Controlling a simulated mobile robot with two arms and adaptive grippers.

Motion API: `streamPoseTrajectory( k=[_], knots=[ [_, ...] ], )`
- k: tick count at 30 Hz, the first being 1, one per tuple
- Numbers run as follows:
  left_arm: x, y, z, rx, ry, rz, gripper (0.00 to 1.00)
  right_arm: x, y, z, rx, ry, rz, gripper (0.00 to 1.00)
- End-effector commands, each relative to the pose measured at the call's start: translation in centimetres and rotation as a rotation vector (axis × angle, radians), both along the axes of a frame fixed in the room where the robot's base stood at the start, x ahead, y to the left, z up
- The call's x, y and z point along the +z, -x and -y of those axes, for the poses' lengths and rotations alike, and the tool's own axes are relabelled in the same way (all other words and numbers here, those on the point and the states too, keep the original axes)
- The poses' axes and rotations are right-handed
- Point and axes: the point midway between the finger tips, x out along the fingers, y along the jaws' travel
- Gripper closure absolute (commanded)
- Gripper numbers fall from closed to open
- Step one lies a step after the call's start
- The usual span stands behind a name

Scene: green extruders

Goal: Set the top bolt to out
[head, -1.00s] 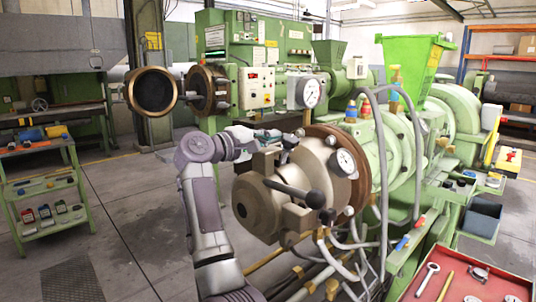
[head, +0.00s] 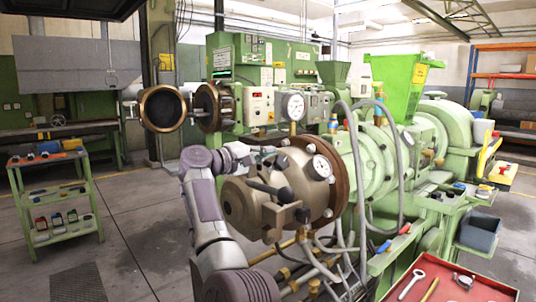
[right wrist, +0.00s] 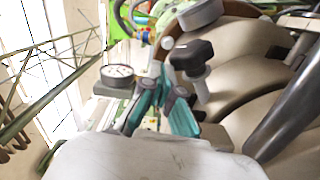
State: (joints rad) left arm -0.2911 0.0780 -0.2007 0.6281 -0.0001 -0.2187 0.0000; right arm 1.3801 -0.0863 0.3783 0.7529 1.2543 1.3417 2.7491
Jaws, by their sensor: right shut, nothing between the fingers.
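My right gripper (head: 270,158) reaches over the top of the bronze extruder head (head: 238,207). In the right wrist view the teal fingers (right wrist: 166,100) are shut with nothing between them. A black-capped bolt handle (right wrist: 190,56) with a pale shaft stands just beyond and right of the fingertips; it looks like the top bolt. I cannot tell whether the fingers touch it. In the head view my gripper and the clutter around it leave this bolt unclear. A dark lever (head: 265,188) with a black knob (head: 302,214) sits on the front of the head. My left gripper is not in view.
Hoses (head: 350,215) hang below. A red tray (head: 453,287) with tools is at the lower right, a green cart (head: 50,190) at the left.

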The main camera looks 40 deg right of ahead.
Motion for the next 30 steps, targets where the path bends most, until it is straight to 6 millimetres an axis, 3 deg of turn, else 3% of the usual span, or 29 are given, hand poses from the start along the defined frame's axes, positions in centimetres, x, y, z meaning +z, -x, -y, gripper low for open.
streamPoseTrajectory(
  k=[7, 16, 30],
  knots=[
    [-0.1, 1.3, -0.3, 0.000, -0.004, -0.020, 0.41, -0.4, 0.1, 0.1, -0.005, -0.008, -0.003, 1.00],
    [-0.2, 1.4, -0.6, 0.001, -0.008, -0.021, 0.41, -0.5, 0.1, -0.6, -0.005, -0.009, -0.004, 1.00],
    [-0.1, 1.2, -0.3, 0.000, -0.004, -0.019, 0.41, -0.2, 0.3, -9.8, 0.002, -0.002, -0.003, 1.00]
  ],
)
